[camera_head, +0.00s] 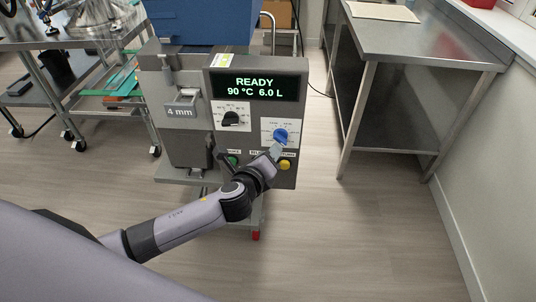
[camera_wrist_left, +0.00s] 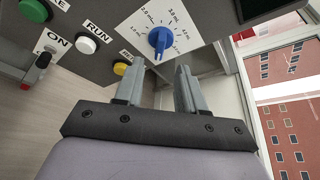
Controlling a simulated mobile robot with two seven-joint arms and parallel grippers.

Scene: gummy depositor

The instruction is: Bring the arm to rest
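My left arm reaches in from the left in the head view. Its gripper (camera_head: 276,151) is at the lower right of the grey control panel (camera_head: 255,150), just below the blue knob (camera_head: 281,135). In the left wrist view the two fingers (camera_wrist_left: 157,80) stand apart with nothing between them. The blue knob (camera_wrist_left: 159,40) shows beyond the fingertips, on its white dial plate. I cannot tell whether a finger touches it. My right gripper is in neither view.
The display (camera_head: 254,87) reads READY, 90 °C, 6.0 L. A black knob (camera_head: 230,118), a green button (camera_head: 233,161) and a yellow button (camera_head: 285,165) are on the panel. A steel table (camera_head: 415,42) stands right. Floor (camera_head: 350,230) in front is clear.

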